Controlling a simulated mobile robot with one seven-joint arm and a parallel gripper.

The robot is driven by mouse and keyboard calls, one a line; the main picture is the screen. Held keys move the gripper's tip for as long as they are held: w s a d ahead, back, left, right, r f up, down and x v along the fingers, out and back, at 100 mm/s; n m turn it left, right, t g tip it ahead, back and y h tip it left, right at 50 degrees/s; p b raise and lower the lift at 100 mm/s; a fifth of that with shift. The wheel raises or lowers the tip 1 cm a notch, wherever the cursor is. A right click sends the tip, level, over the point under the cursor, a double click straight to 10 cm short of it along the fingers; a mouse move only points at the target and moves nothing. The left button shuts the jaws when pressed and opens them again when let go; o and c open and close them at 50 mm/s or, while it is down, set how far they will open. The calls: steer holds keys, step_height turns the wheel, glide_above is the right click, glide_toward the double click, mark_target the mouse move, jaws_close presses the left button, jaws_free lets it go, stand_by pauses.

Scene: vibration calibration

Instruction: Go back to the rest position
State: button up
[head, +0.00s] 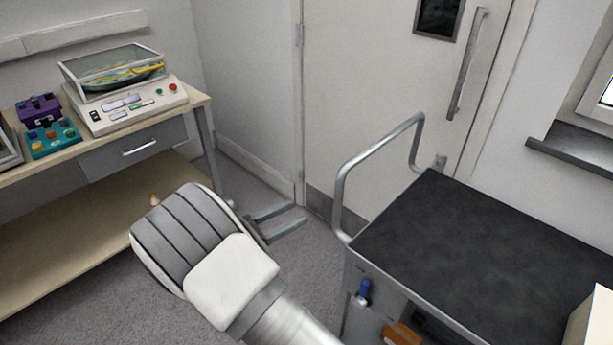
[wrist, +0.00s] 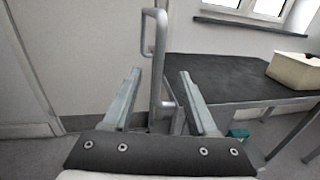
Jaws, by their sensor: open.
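My gripper (head: 277,220) is in the lower middle of the head view, held in the air over the grey floor between the bench and the dark-topped cart. In the wrist view my gripper (wrist: 158,102) shows its two long grey fingers spread wide apart, with nothing between them. It is open and empty. The cart's bent metal handle stands beyond the fingers in the wrist view. I cannot tell the exact distance from the fingers to the handle. No object is held.
A cart (head: 480,235) with a black top and metal handle (head: 343,190) stands at right. A wooden bench (head: 60,170) at left holds a machine with a clear lid (head: 120,90), a purple device (head: 38,108) and a teal box (head: 53,138). A door (head: 375,90) is behind.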

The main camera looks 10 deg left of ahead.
steer(key=s+d+r+m+g+y+p, duration=0.25)
steer(key=d+r+m+g, duration=0.45)
steer(key=d, duration=0.4)
steer(key=s+d+r+m+g+y+p, duration=0.2)
steer(key=s+d+r+m+g, duration=0.15)
steer(key=d+r+m, duration=0.45)
steer(key=s+d+r+m+t+y+p, duration=0.1)
steer(key=s+d+r+m+y+p, duration=0.1)
steer(key=s+d+r+m+y, duration=0.2)
steer(key=s+d+r+m+t+y+p, duration=0.2)
steer(key=s+d+r+m+y, duration=0.2)
steer(key=s+r+m, duration=0.4)
steer(key=shift+s+d+r+p, duration=0.3)
steer(key=shift+s+d+r, duration=0.3)
steer(key=shift+s, duration=1.3)
